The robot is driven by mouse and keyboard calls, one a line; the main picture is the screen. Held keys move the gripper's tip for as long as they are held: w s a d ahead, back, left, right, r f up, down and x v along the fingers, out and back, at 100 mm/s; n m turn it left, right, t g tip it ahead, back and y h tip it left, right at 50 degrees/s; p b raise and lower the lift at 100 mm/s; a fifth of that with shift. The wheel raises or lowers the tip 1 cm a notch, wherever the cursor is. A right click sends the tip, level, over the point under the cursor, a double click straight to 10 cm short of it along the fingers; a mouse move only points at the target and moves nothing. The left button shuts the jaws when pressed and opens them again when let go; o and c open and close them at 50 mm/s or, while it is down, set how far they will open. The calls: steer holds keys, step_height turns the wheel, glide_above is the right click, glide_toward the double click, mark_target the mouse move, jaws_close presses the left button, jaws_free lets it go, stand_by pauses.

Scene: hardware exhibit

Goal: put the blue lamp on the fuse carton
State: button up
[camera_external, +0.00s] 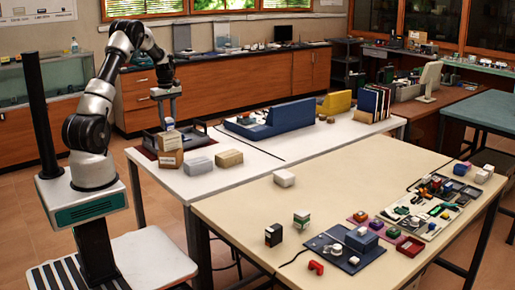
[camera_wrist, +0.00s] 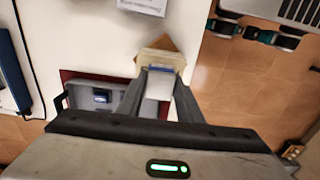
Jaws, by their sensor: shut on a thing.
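My gripper (camera_external: 169,117) is shut on a small white and blue thing, which looks like the blue lamp (camera_external: 169,124). In the wrist view the lamp (camera_wrist: 159,84) shows between the two fingers (camera_wrist: 158,92), pale with a blue band at its far end. A small brown carton (camera_external: 169,141), apparently the fuse carton, is directly below the lamp on top of another carton (camera_external: 171,159). Its tan top (camera_wrist: 163,57) shows just past the fingertips in the wrist view. I cannot tell whether the lamp touches it.
The cartons stand on a white table (camera_external: 204,181), beside a grey box (camera_external: 199,166) and a tan box (camera_external: 229,158). A dark tray (camera_external: 151,147) with a grey device lies behind them. A large blue block (camera_external: 290,115) stands farther right.

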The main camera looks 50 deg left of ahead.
mark_target(168, 118)
steer(key=o, duration=1.1)
steer(key=shift+f, duration=0.1)
steer(key=shift+c, duration=0.2)
step_height(168, 118, up, 12)
steer(key=d+r+m+t, duration=0.1)
steer(key=d+r+m, duration=0.4)
steer(key=d, duration=0.5)
steer(key=s+d+r+m+t, duration=0.25)
steer(key=s+d+r, duration=0.2)
steer(key=d, duration=0.55)
steer(key=s+d+f+m+t, duration=0.2)
steer(key=s+d+m, duration=0.8)
steer(key=s+d, duration=0.4)
steer(key=shift+s+d+f+p, duration=0.25)
steer(key=shift+s+d+p, duration=0.15)
steer(key=shift+d, duration=0.35)
